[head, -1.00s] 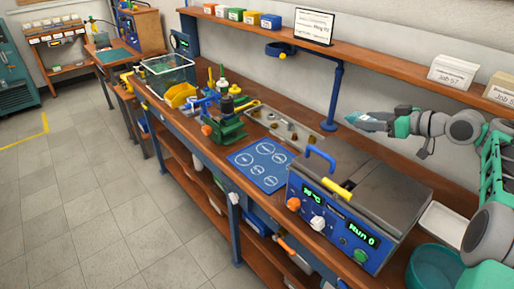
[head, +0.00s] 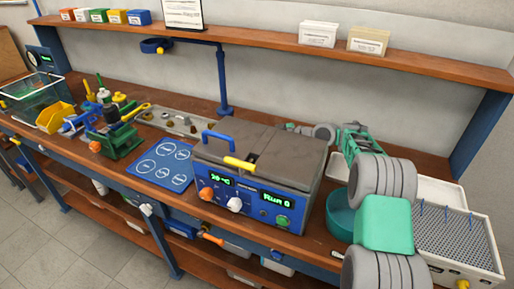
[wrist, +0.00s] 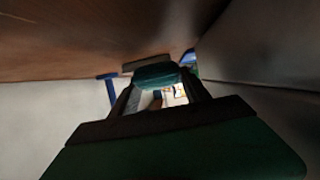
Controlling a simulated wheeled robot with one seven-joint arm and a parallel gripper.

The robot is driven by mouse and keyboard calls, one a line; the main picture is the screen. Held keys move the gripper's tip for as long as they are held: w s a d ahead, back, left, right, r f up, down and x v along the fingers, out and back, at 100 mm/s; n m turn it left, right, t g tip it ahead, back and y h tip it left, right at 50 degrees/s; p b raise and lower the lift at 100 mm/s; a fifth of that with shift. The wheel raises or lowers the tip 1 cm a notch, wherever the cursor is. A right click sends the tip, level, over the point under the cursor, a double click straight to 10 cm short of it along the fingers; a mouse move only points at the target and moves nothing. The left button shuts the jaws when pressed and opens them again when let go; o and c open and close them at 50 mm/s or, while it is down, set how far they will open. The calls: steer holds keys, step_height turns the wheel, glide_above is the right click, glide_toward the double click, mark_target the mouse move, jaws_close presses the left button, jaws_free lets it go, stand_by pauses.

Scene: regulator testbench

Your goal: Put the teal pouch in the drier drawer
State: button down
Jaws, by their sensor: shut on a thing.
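In the wrist view, the dark teal pouch (wrist: 157,75) is between the two fingers of my gripper (wrist: 158,92), which is shut on it. In the head view, my arm reaches in from the right, and its far end runs low behind the blue heated bath (head: 260,180). The fingertips and pouch are largely hidden there by the bath's grey lid. I cannot pick out a drier drawer in either current view.
A teal tub (head: 341,215) stands right of the bath, partly behind my arm. A perforated white unit (head: 455,245) is at the right.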

steer(key=shift+f, duration=1.55)
steer(key=shift+f, duration=0.15)
steer(key=c, duration=0.5)
jaws_free()
